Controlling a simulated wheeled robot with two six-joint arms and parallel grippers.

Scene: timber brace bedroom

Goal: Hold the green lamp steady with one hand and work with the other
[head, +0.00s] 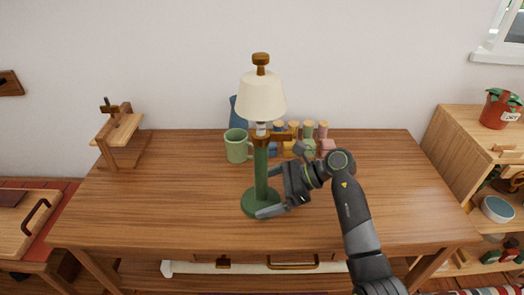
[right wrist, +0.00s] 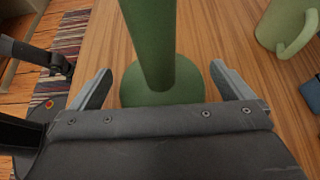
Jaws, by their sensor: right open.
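The green lamp (head: 260,178) stands upright on the wooden table, with a round green base, green post, wooden collar and cream shade (head: 262,97) topped by a wooden knob. My right gripper (head: 270,190) is open at the lower post, coming from the right. In the right wrist view the lamp's green post (right wrist: 152,45) lies in line with the gap between the open fingers (right wrist: 162,82), with clear space on both sides. The fingers do not grip it. My left gripper does not show in the head view.
A green mug (head: 237,146) stands behind the lamp on the table (head: 160,205). Several small coloured wood-topped pieces (head: 308,130) stand behind my right gripper. A wooden stand (head: 120,128) is at the back left.

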